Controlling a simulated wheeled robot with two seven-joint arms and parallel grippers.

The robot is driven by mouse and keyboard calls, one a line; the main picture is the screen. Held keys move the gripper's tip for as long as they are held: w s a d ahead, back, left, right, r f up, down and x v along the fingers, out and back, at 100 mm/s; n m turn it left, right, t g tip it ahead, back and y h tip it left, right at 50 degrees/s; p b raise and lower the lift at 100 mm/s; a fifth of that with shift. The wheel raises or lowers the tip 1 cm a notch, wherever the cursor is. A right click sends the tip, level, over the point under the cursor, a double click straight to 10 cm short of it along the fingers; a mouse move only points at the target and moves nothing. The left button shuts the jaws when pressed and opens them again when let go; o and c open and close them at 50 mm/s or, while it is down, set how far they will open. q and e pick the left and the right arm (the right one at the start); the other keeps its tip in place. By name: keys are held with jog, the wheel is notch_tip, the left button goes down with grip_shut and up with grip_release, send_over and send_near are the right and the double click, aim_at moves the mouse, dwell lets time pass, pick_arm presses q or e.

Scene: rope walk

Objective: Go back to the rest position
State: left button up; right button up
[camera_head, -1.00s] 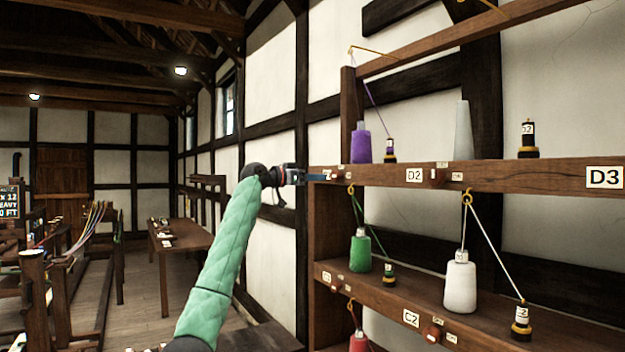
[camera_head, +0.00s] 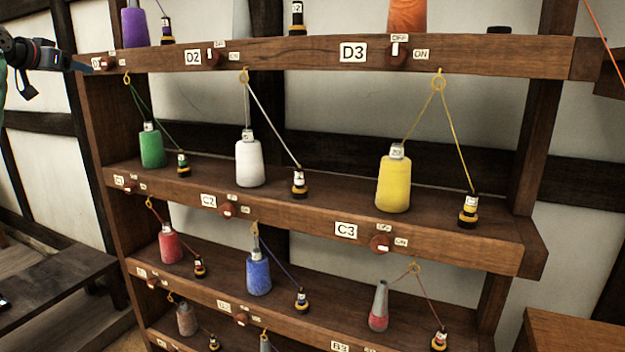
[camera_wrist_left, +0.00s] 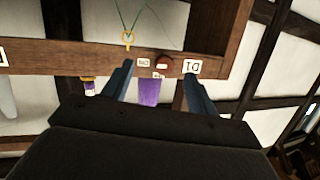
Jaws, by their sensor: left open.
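My left gripper (camera_head: 84,67) shows at the upper left edge of the head view, at the left end of the top visible shelf. Its jaws are open and empty. In the wrist view, which looks upside down, the two fingers of my left gripper (camera_wrist_left: 158,74) stand either side of the D1 switch (camera_wrist_left: 165,61). The D1 label (camera_wrist_left: 192,66) is near one fingertip. A purple cone of yarn (camera_wrist_left: 149,92) shows between the fingers, behind them. I cannot tell whether a finger touches the switch or shelf edge. My right gripper is not in view.
The wooden rack (camera_head: 300,53) fills the head view, with yarn cones such as white (camera_head: 249,162) and yellow (camera_head: 394,184) on its shelves. Threads run through hooks to small bobbins. A dark bench (camera_head: 50,285) stands at the lower left.

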pick_arm(q)
jog(key=s+d+f+y, duration=0.1)
jog(key=s+d+y, duration=0.1)
jog(key=d, duration=0.5)
jog(key=s+d+f+g+y, duration=0.1)
jog(key=s+d+f, duration=0.3)
jog(key=d+f, duration=0.65)
jog(key=s+d+f+g, duration=0.1)
jog(key=s+d+f, duration=0.35)
jog(key=f, duration=1.15)
jog(key=s+d+f+g+y, duration=0.1)
jog(key=s+d+f, duration=0.2)
jog(key=d+f, duration=0.8)
jog(key=s+d+f+g+h, duration=0.1)
jog(key=s+d+f+g, duration=0.2)
jog(key=s+f, duration=1.1)
jog(key=s+d+f+g+h, duration=0.1)
jog(key=s+d+f+g, duration=0.2)
jog(key=s+f, duration=1.1)
jog(key=s+d+f+g, duration=0.4)
jog(key=s+d+f, duration=0.1)
jog(key=s+f, duration=1)
jog(key=shift+s+d+n+h, duration=0.4)
jog(key=shift+s, duration=0.4)
jog(key=shift+w, duration=0.15)
